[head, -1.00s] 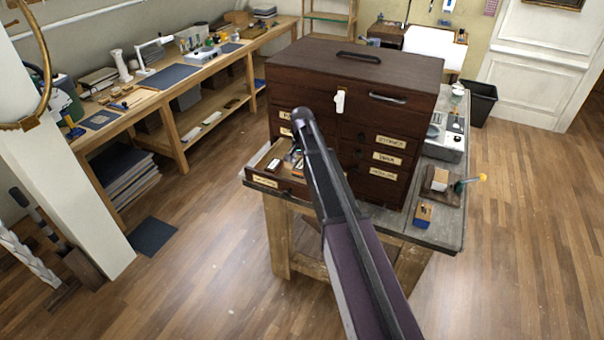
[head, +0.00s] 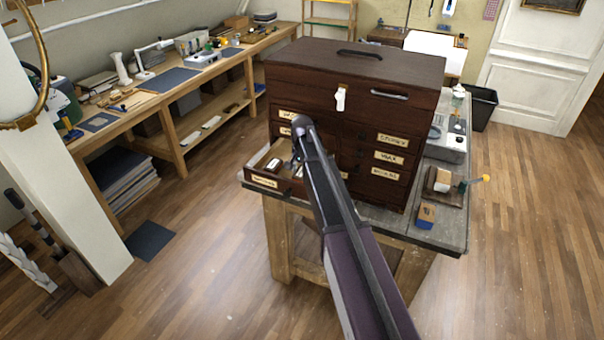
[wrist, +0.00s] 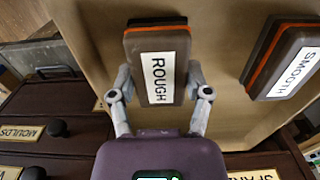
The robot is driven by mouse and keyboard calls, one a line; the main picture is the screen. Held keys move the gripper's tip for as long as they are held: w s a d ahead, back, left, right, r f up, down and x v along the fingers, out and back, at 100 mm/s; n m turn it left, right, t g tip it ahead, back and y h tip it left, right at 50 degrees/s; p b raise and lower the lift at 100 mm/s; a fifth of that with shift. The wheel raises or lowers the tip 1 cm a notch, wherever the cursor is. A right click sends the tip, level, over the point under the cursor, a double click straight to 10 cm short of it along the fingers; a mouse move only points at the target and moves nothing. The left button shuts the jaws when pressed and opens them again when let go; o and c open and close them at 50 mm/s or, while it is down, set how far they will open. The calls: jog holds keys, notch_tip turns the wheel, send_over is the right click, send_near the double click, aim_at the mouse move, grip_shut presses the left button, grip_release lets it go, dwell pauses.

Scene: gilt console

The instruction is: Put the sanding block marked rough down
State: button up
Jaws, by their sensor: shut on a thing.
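The sanding block marked ROUGH (wrist: 158,62) is brown with an orange layer, a dark far edge and a white label. In the wrist view, my gripper (wrist: 159,75) is shut on it, one finger on each long side. A matching block marked SMOOTH (wrist: 284,62) lies to its right, apart from it. In the head view, my gripper (head: 296,157) is over the open drawer (head: 268,183) of the dark wooden chest, partly hidden by my arm. I cannot tell whether the ROUGH block touches the drawer floor.
The chest (head: 345,75) has more closed, labelled drawers right of my arm. It stands on a grey-topped bench (head: 400,226) with a small blue and tan block (head: 426,215) near its front right. In the wrist view, a MOULDS drawer (wrist: 30,132) with a dark knob is at left.

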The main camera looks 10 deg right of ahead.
aim_at(302, 171)
jog(key=shift+f, duration=0.2)
jog(key=o, duration=1)
jog(key=shift+r, duration=0.25)
notch_tip(302, 171, up, 12)
jog(key=p, duration=1.2)
jog(key=s+n, duration=0.2)
jog(key=s, duration=0.7)
jog(key=s+n, duration=0.2)
jog(key=s, duration=0.8)
jog(key=s+n, duration=0.3)
jog(key=s, duration=0.7)
jog(key=shift+s+a, duration=0.1)
jog(key=shift+s, duration=0.05)
